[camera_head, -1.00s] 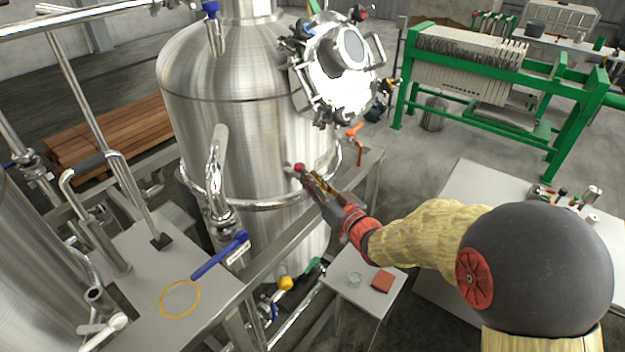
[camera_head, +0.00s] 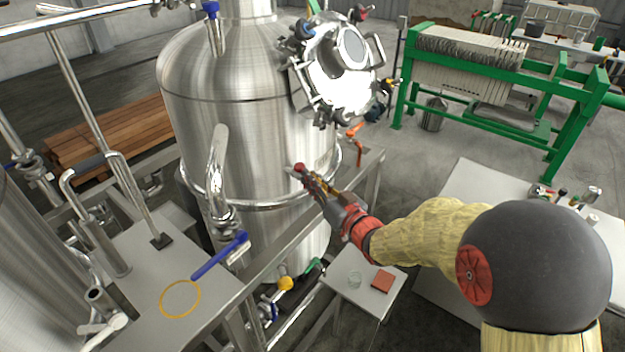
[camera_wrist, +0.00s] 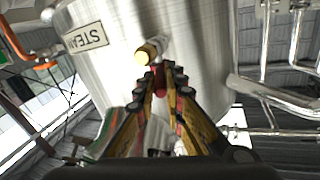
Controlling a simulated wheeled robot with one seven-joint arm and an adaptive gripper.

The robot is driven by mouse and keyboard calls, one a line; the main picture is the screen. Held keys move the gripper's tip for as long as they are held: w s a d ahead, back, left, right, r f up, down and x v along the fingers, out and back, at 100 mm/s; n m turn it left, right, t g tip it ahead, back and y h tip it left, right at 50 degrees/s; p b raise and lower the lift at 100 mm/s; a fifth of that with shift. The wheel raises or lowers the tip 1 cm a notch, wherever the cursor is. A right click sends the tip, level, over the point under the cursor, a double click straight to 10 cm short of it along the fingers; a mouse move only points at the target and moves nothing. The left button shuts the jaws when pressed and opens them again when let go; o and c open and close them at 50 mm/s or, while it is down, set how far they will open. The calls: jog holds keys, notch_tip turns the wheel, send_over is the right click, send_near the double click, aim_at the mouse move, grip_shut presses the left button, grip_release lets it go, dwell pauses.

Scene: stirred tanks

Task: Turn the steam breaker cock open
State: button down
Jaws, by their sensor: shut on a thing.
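The steam breaker cock sits on the side wall of the steel tank (camera_head: 255,130). Its red handle (camera_wrist: 158,73) lies between my fingertips in the wrist view, just below a round brass-and-steel stub (camera_wrist: 148,52). In the head view the cock's red end (camera_head: 299,169) shows at the tip of my gripper (camera_head: 308,177). My gripper is shut on the red handle; it also shows in the wrist view (camera_wrist: 159,84). The fingers hide much of the handle, so its exact angle is unclear.
A steel ring pipe (camera_head: 265,205) runs round the tank just below the gripper. An orange-handled valve (camera_head: 355,132) is to the right. A small table (camera_head: 345,303) with a glass and a red block stands below my arm. A blue lever (camera_head: 220,255) juts out at left.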

jog(key=shift+w+d+n+g+y+p, duration=0.35)
jog(key=shift+n+g+y, duration=0.3)
jog(key=shift+y, duration=0.15)
jog(key=shift+w+d+n+g+y+p, duration=0.2)
jog(key=shift+d+n+g+y+p, duration=0.1)
jog(key=shift+n+g+y, duration=0.4)
jog(key=c, duration=1.9)
grip_release()
jog(key=shift+o, duration=0.3)
jog(key=shift+s, duration=0.1)
jog(key=v, duration=1.2)
jog(key=shift+f, duration=0.15)
